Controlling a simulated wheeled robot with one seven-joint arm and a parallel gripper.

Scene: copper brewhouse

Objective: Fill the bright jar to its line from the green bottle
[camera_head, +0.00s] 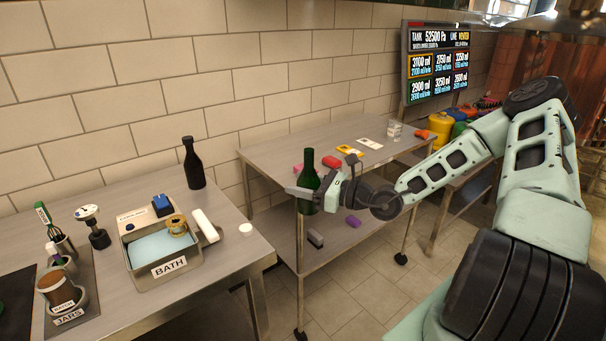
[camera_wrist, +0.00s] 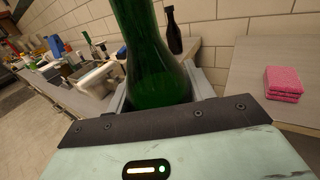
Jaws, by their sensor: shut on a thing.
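My gripper (camera_head: 304,192) is shut on the green bottle (camera_head: 308,172). The bottle is held upright in the gap between the two tables, near the right table's front-left corner. In the wrist view the green bottle (camera_wrist: 158,75) stands between my fingers, its top cut off by the frame. A jar (camera_head: 57,289) with brown contents stands at the left table's front, by the label JARS. A clear glass jar (camera_head: 394,130) stands at the back of the right table. I cannot tell which one is the bright jar.
A metal bath (camera_head: 187,267) labelled BATH holds pale blue liquid and a small amber-coloured jar. A dark bottle (camera_head: 193,163) stands behind it. A white cylinder (camera_head: 205,226) leans at its right rim. Pink sponges (camera_wrist: 284,83) lie on the right table. A display board (camera_head: 436,62) stands behind.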

